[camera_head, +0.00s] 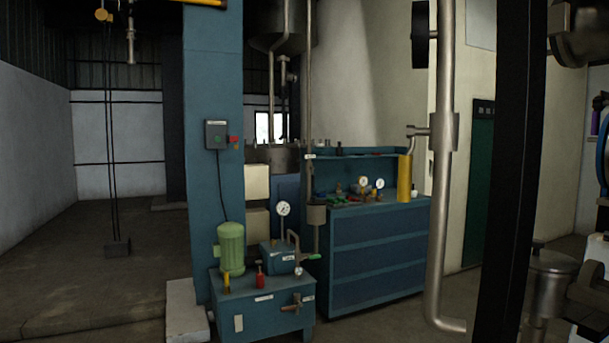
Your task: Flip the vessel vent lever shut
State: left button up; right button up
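I cannot tell for certain which part is the vessel vent lever. A steel vessel (275,158) stands partly hidden behind the blue column, and a larger vessel (284,22) hangs above it. A brown handle (292,307) is on the unit's front. A red handle (234,139) is on the switch box on the column. Neither of my grippers is in view.
A blue column (214,80) stands left of centre. A blue tool cabinet (376,260) with gauges and tools on top is behind the pump unit. A steel pipe (439,210) and a dark upright post (512,170) block the right side. The floor at left (90,270) is mostly clear.

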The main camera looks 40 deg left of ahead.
aim_at(405, 181)
jog(key=u, duration=0.85)
jog(key=k, duration=0.65)
jog(key=u, duration=0.7)
jog(key=i, duration=1.2)
jog(key=z, duration=0.1)
